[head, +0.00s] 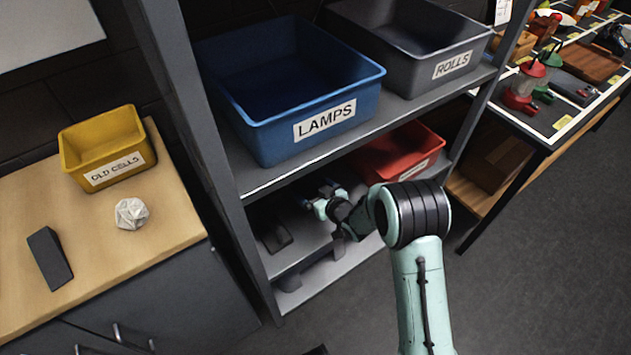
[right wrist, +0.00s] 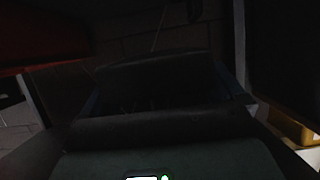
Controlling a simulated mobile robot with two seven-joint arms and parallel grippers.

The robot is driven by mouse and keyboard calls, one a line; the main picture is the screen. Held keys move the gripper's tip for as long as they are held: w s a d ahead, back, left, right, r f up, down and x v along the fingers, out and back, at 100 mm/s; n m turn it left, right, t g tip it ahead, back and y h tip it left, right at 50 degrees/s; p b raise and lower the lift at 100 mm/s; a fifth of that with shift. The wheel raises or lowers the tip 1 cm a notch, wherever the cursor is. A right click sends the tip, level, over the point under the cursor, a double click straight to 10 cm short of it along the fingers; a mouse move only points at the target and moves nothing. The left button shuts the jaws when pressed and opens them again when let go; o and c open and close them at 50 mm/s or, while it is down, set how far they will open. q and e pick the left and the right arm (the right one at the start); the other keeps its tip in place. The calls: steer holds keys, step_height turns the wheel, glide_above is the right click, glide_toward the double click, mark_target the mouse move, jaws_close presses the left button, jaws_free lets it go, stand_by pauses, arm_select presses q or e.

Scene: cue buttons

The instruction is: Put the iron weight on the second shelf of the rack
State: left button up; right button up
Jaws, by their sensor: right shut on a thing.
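My right gripper (head: 316,202) reaches into the rack (head: 262,185), in the gap below the shelf that carries the blue bin. Its blue fingertips point left. In the right wrist view it is shut on a dark block (right wrist: 165,78), which I take to be the iron weight; the picture is very dark. In the head view a dark flat-looking thing (head: 277,236) shows at the left of the lower shelf (head: 312,238), just left of and below the fingertips. I cannot tell whether it is the held block or whether it touches the shelf. My left gripper is not in view.
A blue LAMPS bin (head: 290,85) and a grey ROLLS bin (head: 412,42) stand above. A red bin (head: 402,150) is right of my gripper. A bench (head: 150,240) at left holds a yellow bin (head: 103,150), a white faceted ball (head: 131,213) and a dark wedge (head: 49,258).

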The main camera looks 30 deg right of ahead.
steer(key=b, duration=0.2)
glide_above(314, 221)
steer(key=f, duration=0.8)
steer(key=shift+w+f, duration=0.15)
steer(key=shift+w, duration=0.05)
steer(key=shift+f, duration=2.4)
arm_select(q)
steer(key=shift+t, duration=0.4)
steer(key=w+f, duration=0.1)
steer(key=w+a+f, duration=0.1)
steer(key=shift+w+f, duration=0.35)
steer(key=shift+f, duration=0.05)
arm_select(e)
steer(key=o, duration=1.7)
steer(key=shift+s+f+b, duration=0.2)
steer(key=shift+f+b, duration=0.1)
steer(key=shift+f, duration=0.05)
steer(key=shift+c, duration=0.2)
steer(key=shift+o, duration=0.2)
